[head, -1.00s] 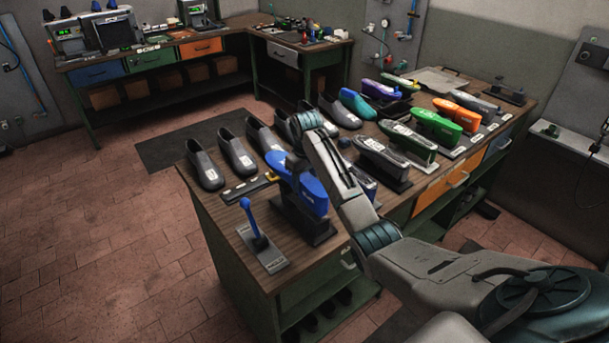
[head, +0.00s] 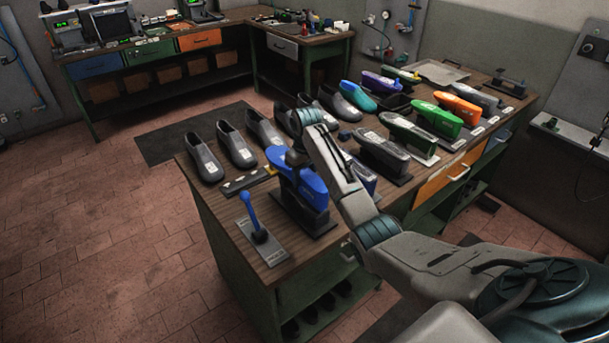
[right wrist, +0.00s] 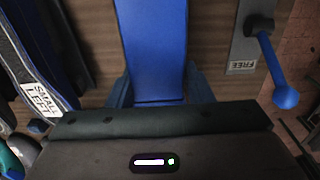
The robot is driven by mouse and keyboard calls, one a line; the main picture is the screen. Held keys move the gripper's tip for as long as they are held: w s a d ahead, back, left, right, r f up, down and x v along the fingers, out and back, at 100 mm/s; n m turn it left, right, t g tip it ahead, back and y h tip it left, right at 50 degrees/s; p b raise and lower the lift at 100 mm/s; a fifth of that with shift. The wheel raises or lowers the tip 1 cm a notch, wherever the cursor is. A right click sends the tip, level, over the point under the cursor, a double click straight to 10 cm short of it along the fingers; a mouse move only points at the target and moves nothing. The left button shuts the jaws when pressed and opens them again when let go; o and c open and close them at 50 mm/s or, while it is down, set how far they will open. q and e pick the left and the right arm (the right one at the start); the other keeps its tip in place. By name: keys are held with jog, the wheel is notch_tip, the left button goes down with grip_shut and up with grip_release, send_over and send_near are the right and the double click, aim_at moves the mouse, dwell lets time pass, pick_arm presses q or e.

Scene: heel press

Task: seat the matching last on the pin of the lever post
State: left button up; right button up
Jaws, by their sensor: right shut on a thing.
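The blue last (head: 312,190) is at the near end of the bench, above a dark stand (head: 312,222). My right gripper (head: 297,162) is shut on it from above. In the right wrist view the blue last (right wrist: 152,45) runs between the two fingers of my right gripper (right wrist: 158,92). A lever with a blue handle (head: 250,208) stands on a grey plate (head: 268,248) beside the stand. In the right wrist view its ball end (right wrist: 286,97) and a FREE label (right wrist: 241,67) show. The pin is hidden, so I cannot tell whether the last touches it. My left gripper is out of view.
Several dark shoes (head: 203,160) line the bench's far side. Other lasts on stands, including a grey one (head: 381,150), a green one (head: 436,120) and an orange one (head: 458,108), stand to the right. A dark labelled strip (head: 247,181) lies left of the blue last.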

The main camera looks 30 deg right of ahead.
jog(key=shift+f, duration=0.55)
dwell(0.4)
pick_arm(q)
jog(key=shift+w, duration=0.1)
pick_arm(e)
jog(key=o, duration=1.3)
jog(key=shift+f, duration=0.1)
